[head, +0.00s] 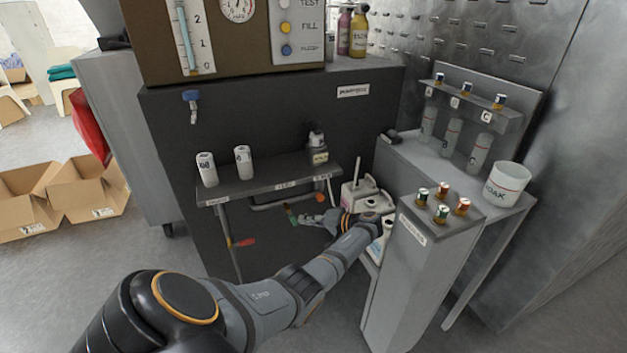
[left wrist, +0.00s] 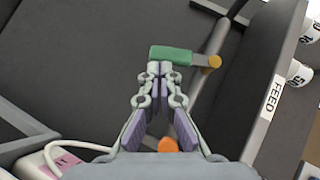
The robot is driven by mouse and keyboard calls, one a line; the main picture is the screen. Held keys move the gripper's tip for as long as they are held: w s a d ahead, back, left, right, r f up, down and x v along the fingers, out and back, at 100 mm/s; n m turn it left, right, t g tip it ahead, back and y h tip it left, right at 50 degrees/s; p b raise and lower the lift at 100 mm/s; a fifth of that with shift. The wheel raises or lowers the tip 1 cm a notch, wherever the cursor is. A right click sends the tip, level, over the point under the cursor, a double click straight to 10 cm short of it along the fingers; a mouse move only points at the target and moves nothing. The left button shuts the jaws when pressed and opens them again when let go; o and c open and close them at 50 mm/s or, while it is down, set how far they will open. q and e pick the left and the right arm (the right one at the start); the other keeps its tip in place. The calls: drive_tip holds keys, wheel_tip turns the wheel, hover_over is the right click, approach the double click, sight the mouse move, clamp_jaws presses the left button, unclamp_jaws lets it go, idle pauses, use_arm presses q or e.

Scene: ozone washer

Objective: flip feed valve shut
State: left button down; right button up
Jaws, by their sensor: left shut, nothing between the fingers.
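The feed valve has a green lever grip (head: 292,215) below the front shelf edge in the head view. In the left wrist view the green grip (left wrist: 172,55) points left from an orange-yellow pivot (left wrist: 214,62) on a grey pipe, and lies across that pipe. The FEED label (left wrist: 272,97) is on the shelf edge beside it. My left gripper (head: 305,218) is shut and empty. Its fingertips (left wrist: 160,68) are right at the green grip's edge; I cannot tell whether they touch. My right gripper is not in view.
A red-handled lever (head: 243,242) hangs on a pipe to the left. A white jug (head: 368,200) sits near my left wrist. A grey cabinet (head: 415,270) stands close on the right.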

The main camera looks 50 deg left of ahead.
use_arm(q)
drive_tip(key=shift+s+a+f, duration=0.25)
drive_tip(key=shift+s+f, duration=0.3)
drive_tip(key=shift+s, duration=0.05)
drive_tip(key=shift+s+f, duration=0.1)
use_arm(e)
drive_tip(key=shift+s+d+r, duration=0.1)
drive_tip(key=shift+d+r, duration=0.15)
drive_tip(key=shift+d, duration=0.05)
use_arm(q)
drive_tip(key=shift+s+a, duration=0.1)
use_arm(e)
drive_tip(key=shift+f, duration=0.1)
use_arm(q)
wheel_tip(320, 180, up, 10)
drive_tip(key=shift+f, duration=0.1)
idle(0.7)
